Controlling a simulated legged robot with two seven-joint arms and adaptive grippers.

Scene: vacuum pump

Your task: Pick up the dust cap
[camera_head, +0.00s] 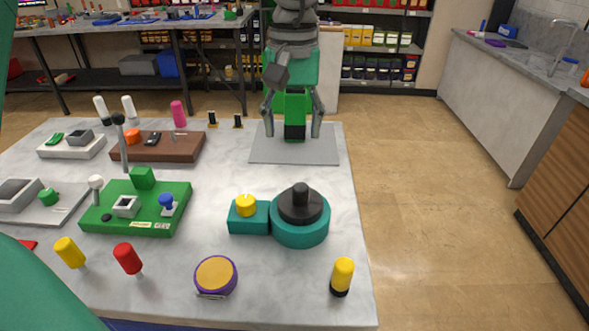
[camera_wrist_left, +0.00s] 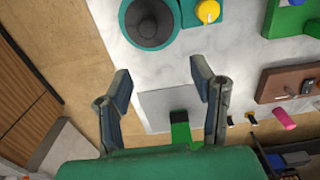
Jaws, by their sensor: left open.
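A black stepped round cap with a knob on top (camera_head: 302,203), which I take for the dust cap, sits on a round teal pump body (camera_head: 300,233). The cap also shows in the left wrist view (camera_wrist_left: 152,20) at the top. My left gripper (camera_head: 292,134) is at the far side of the table, beyond the pump, with its fingers spread and pointing down over a grey plate (camera_head: 260,152). In the left wrist view my left gripper (camera_wrist_left: 160,75) is open and apart from the cap. My right gripper is not in view.
A teal block with a yellow knob (camera_head: 246,205) adjoins the pump. A green board (camera_head: 120,222) with small parts lies left. A purple-and-tan round item (camera_head: 216,275) and a yellow-and-black piece (camera_head: 342,276) stand in front. A green-and-black block (camera_wrist_left: 180,130) shows between and below my fingers.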

